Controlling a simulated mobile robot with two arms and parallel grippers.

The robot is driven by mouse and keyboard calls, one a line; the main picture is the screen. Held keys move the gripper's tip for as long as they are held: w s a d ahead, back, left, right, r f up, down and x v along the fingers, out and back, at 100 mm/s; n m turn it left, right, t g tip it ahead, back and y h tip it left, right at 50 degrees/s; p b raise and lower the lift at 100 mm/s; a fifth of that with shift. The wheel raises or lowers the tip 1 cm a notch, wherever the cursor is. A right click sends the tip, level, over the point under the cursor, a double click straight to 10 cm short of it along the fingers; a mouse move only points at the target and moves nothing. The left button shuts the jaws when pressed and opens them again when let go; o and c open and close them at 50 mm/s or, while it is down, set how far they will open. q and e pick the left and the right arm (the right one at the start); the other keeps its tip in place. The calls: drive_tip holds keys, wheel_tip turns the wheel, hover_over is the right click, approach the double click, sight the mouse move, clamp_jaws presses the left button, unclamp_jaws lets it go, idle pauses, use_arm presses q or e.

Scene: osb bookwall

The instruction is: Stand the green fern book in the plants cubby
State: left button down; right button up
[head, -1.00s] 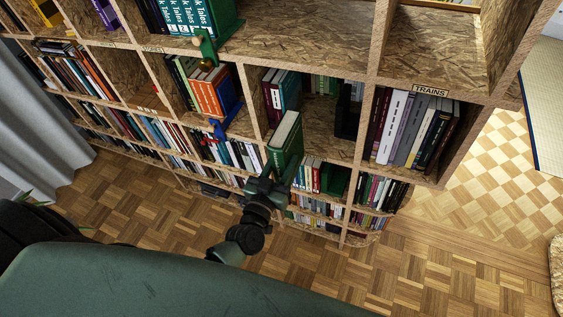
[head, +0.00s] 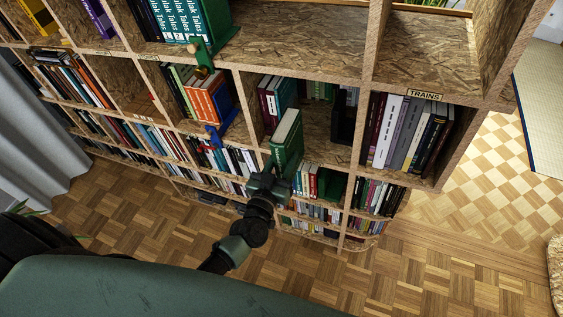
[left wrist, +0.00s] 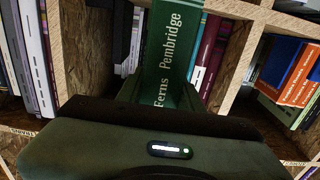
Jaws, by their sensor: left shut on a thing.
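The green fern book (head: 286,142) is upright and slightly tilted at the front of the middle cubby, its cream page edge up. In the left wrist view its green spine (left wrist: 170,55) reads "Ferns Pembridge". My left gripper (head: 280,172) is shut on the lower part of the book, and my arm reaches up from below. The cubby (head: 318,124) holds dark red and teal books (head: 272,98) at its left and a black bookend (head: 343,118) at its right. No label shows on this cubby. My right gripper is not in view.
The cubby labelled TRAINS (head: 424,96), full of books, is to the right. Bare board lies between the book and the black bookend.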

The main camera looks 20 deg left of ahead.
use_arm(q)
drive_tip(key=shift+w+d+r+b, duration=0.1)
drive_tip(key=shift+w+b, duration=0.1)
drive_tip(key=shift+w, duration=1.2)
drive_tip(key=shift+w+r+b, duration=0.1)
drive_tip(key=shift+w+b, duration=0.05)
drive_tip(key=shift+w, duration=1.25)
drive_tip(key=shift+w+d+b, duration=0.1)
drive_tip(key=shift+w+b, duration=0.7)
drive_tip(key=shift+w, duration=2.1)
drive_tip(key=shift+f, duration=0.15)
drive_tip(key=c, duration=0.8)
unclamp_jaws()
drive_tip(key=shift+c, duration=0.2)
drive_tip(key=shift+s+f, duration=0.2)
drive_tip(key=shift+f, duration=0.1)
drive_tip(key=s, duration=0.7)
drive_tip(key=shift+s+r, duration=0.2)
drive_tip(key=shift+s, duration=0.1)
